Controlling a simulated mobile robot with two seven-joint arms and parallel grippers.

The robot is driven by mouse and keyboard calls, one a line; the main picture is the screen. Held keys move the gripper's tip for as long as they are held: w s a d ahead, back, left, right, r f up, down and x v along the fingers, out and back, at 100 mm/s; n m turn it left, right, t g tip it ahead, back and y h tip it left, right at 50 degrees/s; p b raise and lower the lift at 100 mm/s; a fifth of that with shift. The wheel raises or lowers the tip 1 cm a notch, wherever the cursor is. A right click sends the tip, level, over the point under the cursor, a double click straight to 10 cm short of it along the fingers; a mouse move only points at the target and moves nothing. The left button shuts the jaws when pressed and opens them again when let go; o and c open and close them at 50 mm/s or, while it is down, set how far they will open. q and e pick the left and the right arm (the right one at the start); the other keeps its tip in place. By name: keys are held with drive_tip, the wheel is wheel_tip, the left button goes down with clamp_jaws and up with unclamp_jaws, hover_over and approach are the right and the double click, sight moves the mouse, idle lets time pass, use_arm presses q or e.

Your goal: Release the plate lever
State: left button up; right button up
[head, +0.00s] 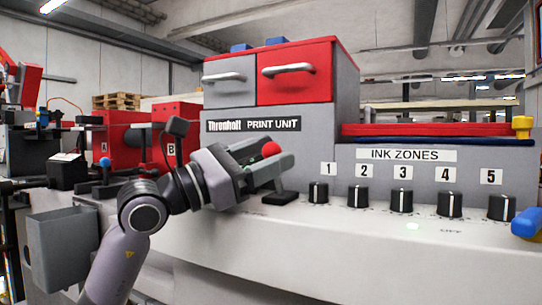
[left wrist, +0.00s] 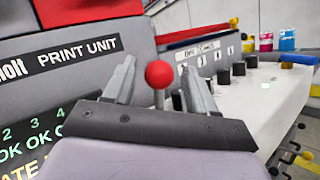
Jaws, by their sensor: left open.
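A lever with a red ball knob (head: 271,149) stands on the front of the print unit, above a small black base (head: 280,198). My left gripper (head: 278,170) is open at the lever, its fingers pointing toward the machine. In the left wrist view, the red knob (left wrist: 159,74) and a short length of its stem show between the two spread fingers (left wrist: 157,88). I cannot tell whether either finger touches the stem. The lower stem is hidden by the gripper. No label naming the lever is readable. My right gripper is not in view.
Several black ink-zone knobs (head: 402,200) stand in a row on the pale ledge (head: 345,228) right of the lever. A blue handle (head: 526,222) is at the far right. The grey print unit (head: 230,105) with red and grey drawers rises behind the gripper.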

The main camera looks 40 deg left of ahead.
sight(264, 157)
use_arm(q)
drive_tip(key=b+v, duration=0.1)
drive_tip(key=v, duration=0.3)
drive_tip(key=shift+s+f, duration=0.1)
drive_tip(key=shift+f, duration=0.1)
drive_tip(key=shift+b+v, duration=0.45)
drive_tip(key=shift+v, duration=0.35)
drive_tip(key=shift+s, duration=0.1)
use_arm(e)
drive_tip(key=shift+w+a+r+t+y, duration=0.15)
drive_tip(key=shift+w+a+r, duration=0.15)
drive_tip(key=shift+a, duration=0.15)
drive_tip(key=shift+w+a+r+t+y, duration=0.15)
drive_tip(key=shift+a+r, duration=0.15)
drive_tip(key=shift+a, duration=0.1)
